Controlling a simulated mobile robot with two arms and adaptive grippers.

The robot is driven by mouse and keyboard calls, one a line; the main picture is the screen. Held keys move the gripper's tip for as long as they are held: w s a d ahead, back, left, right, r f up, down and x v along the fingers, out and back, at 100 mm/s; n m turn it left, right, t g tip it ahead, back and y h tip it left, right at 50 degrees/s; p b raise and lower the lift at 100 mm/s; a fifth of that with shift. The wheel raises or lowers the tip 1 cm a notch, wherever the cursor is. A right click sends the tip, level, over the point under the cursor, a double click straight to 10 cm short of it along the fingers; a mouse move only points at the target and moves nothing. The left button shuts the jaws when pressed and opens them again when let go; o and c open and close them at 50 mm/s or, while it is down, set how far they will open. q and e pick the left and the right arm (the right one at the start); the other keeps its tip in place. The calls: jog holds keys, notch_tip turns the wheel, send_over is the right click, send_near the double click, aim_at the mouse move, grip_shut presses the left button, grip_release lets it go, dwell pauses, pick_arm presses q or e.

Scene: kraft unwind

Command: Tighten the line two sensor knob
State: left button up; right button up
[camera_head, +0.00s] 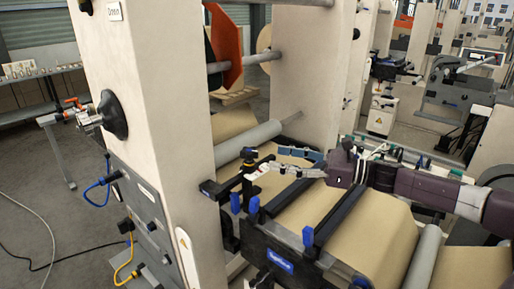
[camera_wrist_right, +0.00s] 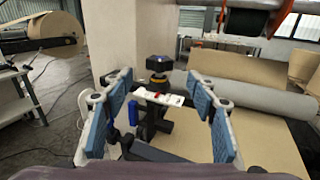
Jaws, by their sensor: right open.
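The sensor knob (camera_head: 249,153) is a black knob with a yellow ring below it, upright on a dark bracket beside the paper web. It also shows in the right wrist view (camera_wrist_right: 158,64), near the top middle, beyond the fingertips. My right gripper (camera_head: 272,160) comes in from the right over the web. Its two blue-padded fingers are spread and point at the knob, with nothing between the pads. In the wrist view my right gripper (camera_wrist_right: 161,86) is open, with the knob ahead between its fingers and apart from the pads. My left gripper is not in view.
A white label plate with a red mark (camera_wrist_right: 160,98) lies just in front of the knob. A beige machine pillar (camera_head: 140,120) stands close left. A grey roller (camera_head: 248,141) and the brown paper web (camera_head: 365,235) lie around. Blue clamps (camera_head: 308,236) stick up in front.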

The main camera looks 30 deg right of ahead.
aim_at(257, 152)
jog(key=p+x, duration=0.5)
jog(key=x, duration=0.2)
jog(key=shift+w+a+r, duration=0.1)
jog(key=shift+a, duration=0.05)
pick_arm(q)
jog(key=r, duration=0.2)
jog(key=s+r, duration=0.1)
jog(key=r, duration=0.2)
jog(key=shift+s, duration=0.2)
pick_arm(e)
jog(key=shift+w, duration=0.1)
jog(key=c, duration=1.2)
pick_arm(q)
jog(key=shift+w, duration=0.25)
pick_arm(e)
jog(key=shift+o, duration=0.2)
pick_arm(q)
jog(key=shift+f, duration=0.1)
